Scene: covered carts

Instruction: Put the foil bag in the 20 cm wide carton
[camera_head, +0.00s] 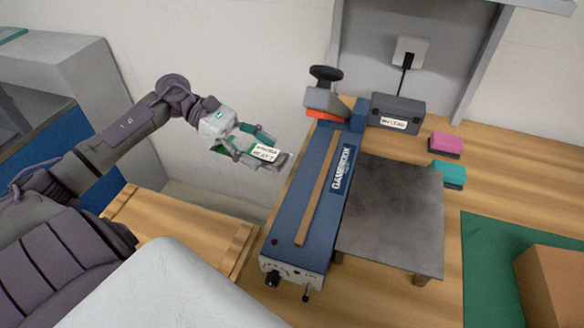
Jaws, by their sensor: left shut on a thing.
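My left gripper (252,150) comes in from the left and is shut on a small grey packet with a white printed label, which looks like the foil bag (270,155). It holds the bag in the air, just left of the blue bench machine. The fingers hide part of the bag. A brown carton (555,285) stands on a green mat at the lower right, cut off by the picture's edge. Its width cannot be read, and I cannot see into it. My right gripper is not in view.
A long blue sealing machine (315,195) with a raised black-knobbed head stands between bag and carton. A dark metal table (395,215) adjoins it. Pink (446,144) and teal (448,174) blocks lie behind the green mat (485,255). A labelled grey box (398,114) stands at the back.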

